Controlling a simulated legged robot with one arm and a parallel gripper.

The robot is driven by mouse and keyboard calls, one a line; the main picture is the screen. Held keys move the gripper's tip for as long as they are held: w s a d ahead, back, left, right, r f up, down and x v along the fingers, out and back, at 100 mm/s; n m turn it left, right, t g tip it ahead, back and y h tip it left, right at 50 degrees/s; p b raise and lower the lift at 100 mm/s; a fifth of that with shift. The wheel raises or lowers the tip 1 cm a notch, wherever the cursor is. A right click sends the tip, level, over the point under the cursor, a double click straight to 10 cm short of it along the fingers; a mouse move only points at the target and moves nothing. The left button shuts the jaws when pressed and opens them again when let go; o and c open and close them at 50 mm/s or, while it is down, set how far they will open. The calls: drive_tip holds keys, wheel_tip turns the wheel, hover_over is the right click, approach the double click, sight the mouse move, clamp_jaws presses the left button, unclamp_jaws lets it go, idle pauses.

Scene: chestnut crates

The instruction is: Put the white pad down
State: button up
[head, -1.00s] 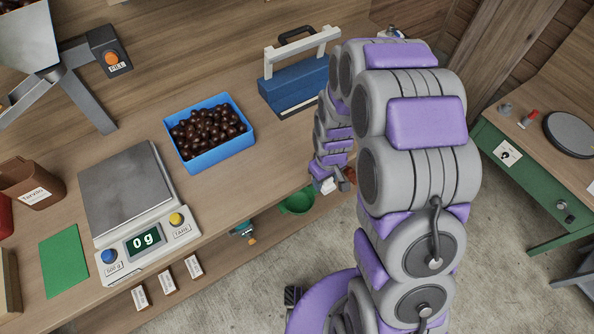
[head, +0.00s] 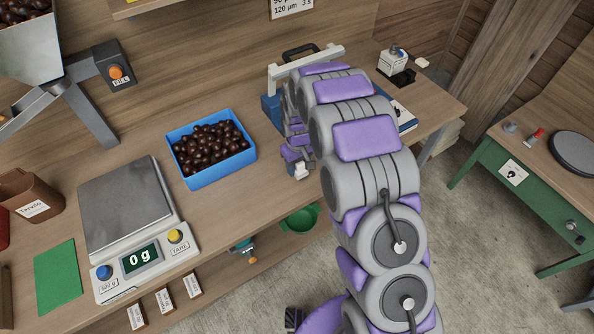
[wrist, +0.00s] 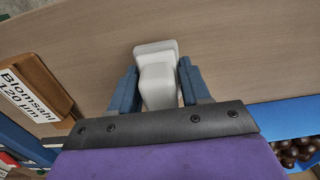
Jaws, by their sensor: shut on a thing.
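The white pad (wrist: 157,82) is a small white block with a wider, rounded end, seen in the middle of the wrist view. My gripper (wrist: 160,85) is shut on it, with one blue finger on each side. In the head view, my gripper (head: 299,172) shows at the end of my arm, with a bit of white at its tip, over the bench near its front edge. Bare wooden bench top lies beyond the pad in the wrist view. I cannot tell whether the pad touches the bench.
A blue crate of chestnuts (head: 186,183) stands left of my gripper. The scale (head: 152,283) reads 0 g further left. A blue sealer-like device (head: 270,108) stands behind my arm. A green bowl (head: 301,228) sits below the bench edge. Wood between crate and gripper is clear.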

sight(296, 171)
drive_tip(key=shift+w+a+f, duration=0.1)
drive_tip(key=shift+w+a, duration=0.15)
drive_tip(key=shift+a, duration=0.15)
wheel_tip(296, 171, down, 4)
drive_tip(key=shift+a+r+b, duration=0.1)
drive_tip(key=shift+r+b, duration=0.1)
drive_tip(key=shift+b, duration=0.3)
drive_tip(key=shift+r, duration=0.1)
drive_tip(key=shift+d, duration=0.2)
drive_tip(key=o, duration=1)
drive_tip(key=shift+a, duration=0.1)
wheel_tip(296, 171, up, 11)
drive_tip(key=shift+r+p, duration=0.1)
drive_tip(key=shift+p, duration=0.8)
drive_tip(key=shift+r, duration=0.5)
